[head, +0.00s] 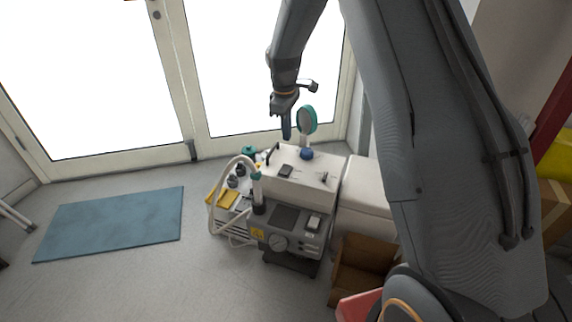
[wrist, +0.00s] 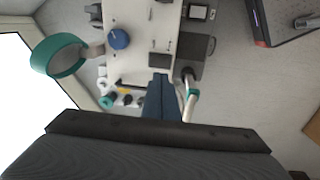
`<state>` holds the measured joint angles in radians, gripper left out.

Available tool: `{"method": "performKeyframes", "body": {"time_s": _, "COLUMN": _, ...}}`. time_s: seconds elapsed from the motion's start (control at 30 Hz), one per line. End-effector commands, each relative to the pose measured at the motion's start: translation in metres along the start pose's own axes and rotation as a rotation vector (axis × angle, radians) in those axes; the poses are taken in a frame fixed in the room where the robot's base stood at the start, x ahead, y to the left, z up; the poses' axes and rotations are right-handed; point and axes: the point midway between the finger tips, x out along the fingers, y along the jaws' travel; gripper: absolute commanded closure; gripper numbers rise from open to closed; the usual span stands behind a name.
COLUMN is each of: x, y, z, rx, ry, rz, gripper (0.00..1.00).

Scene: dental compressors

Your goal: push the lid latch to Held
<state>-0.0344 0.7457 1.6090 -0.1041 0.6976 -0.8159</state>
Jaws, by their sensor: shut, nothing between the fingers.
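The compressor unit (head: 300,190) has a white lid top, also in the wrist view (wrist: 135,55), and a grey front panel with a gauge (head: 279,243). A dark rectangular part (head: 286,171) and a small lever-like part (head: 324,177) sit on the lid; I cannot tell which is the latch, or its setting. My gripper (head: 286,136) is shut and empty, pointing down above the back of the lid. Its blue fingers (wrist: 161,78) hide part of the unit in the wrist view.
A teal-rimmed round disc (head: 308,120) rises close beside my gripper, also in the wrist view (wrist: 58,56). A pale hose (head: 213,205) loops at the unit's left. A cardboard box (head: 362,265) stands at front right. Floor around the blue mat (head: 112,223) is clear.

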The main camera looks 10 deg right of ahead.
Motion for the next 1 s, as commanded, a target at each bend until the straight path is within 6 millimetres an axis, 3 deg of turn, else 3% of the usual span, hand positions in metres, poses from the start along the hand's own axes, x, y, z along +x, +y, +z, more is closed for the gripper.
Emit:
{"method": "performKeyframes", "body": {"time_s": 0.13, "x": 0.014, "y": 0.011, "z": -0.011, "rx": -0.050, "ry": 0.000, "rz": 0.007, "gripper": 1.00}}
{"method": "performKeyframes", "body": {"time_s": 0.63, "x": 0.023, "y": 0.012, "z": -0.012, "rx": -0.056, "ry": 0.000, "rz": 0.008, "gripper": 1.00}}
{"method": "performKeyframes", "body": {"time_s": 1.0, "x": 0.089, "y": 0.012, "z": -0.011, "rx": -0.055, "ry": -0.001, "rz": 0.007, "gripper": 1.00}}
